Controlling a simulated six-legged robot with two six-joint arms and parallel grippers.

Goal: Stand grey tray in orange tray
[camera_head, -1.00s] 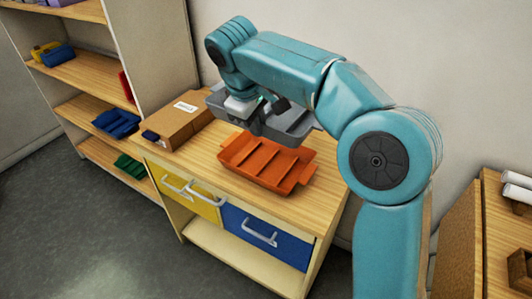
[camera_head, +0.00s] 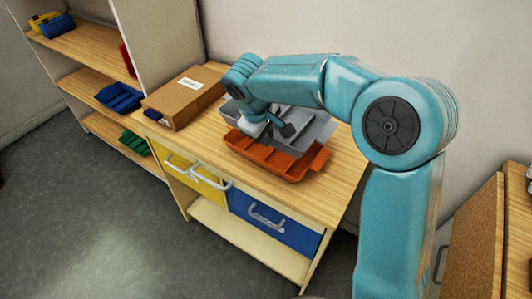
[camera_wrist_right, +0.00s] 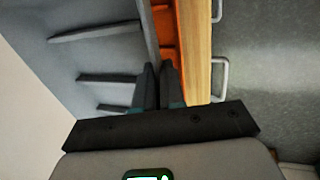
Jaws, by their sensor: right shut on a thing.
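The orange tray (camera_head: 262,158) lies on the wooden table top, its front wall and right end showing. The grey tray (camera_head: 312,131) is over it, covering most of its inside and reaching past its back edge. Whether the grey tray touches the orange one or hangs just above it, I cannot tell. My right gripper (camera_head: 272,133) is shut on the grey tray's near wall. In the right wrist view the fingers (camera_wrist_right: 158,88) pinch the wall of the grey tray (camera_wrist_right: 85,65), with a strip of the orange tray (camera_wrist_right: 164,28) beside it. My left gripper is not in view.
A cardboard box (camera_head: 184,96) with a label stands left of the trays. The table (camera_head: 338,175) has bare wood in front and to the right. Yellow (camera_head: 190,178) and blue (camera_head: 274,222) drawers are below. A shelf (camera_head: 95,75) with coloured bins stands left.

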